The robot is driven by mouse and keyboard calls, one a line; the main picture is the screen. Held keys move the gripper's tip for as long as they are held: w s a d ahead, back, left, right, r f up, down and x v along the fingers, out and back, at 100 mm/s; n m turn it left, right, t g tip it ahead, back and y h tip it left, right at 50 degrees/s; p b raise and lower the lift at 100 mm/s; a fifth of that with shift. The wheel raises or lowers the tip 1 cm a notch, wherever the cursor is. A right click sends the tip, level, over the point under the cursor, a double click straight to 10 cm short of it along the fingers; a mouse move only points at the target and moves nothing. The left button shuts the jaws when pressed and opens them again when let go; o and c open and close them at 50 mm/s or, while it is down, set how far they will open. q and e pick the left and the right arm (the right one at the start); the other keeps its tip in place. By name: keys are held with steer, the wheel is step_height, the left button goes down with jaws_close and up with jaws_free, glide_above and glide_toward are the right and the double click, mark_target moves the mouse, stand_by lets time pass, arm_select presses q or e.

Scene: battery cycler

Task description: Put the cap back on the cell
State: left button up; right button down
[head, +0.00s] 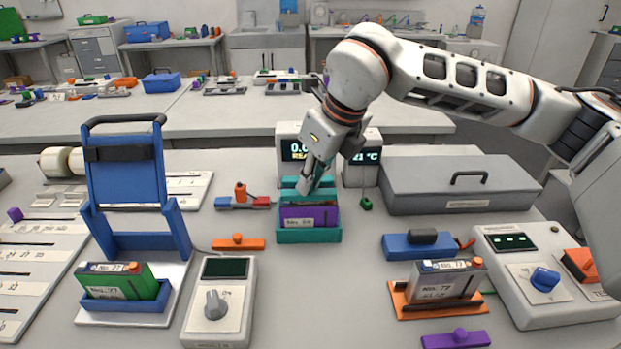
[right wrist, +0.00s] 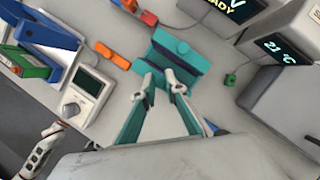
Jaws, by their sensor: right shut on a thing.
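A purple cell (head: 296,217) with a white label stands in a teal holder (head: 309,237) at the middle of the table. My right gripper (head: 314,182) is right over the holder, pointing down. It also shows in the right wrist view (right wrist: 162,82), with its fingers close together at the teal piece. It is shut on that piece, though the contact is partly hidden. Whether the piece touches the cell, I cannot tell. My left gripper is out of view.
An orange bar with a knob (head: 238,243) lies left of the holder. A green cell (head: 125,283) stands at the left, a grey cell (head: 446,281) at the right. Two display boxes (head: 361,160) and a grey case (head: 450,190) stand behind. The table before the holder is clear.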

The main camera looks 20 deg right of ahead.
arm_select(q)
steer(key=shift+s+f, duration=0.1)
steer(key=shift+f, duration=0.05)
arm_select(e)
steer(key=shift+f, duration=0.35)
stand_by(0.5)
steer(key=c, duration=1.5)
jaws_free()
steer(key=shift+r+p, duration=1.05)
steer(key=shift+r, duration=0.75)
steer(key=shift+r+p, duration=1.1)
steer(key=shift+r, duration=0.65)
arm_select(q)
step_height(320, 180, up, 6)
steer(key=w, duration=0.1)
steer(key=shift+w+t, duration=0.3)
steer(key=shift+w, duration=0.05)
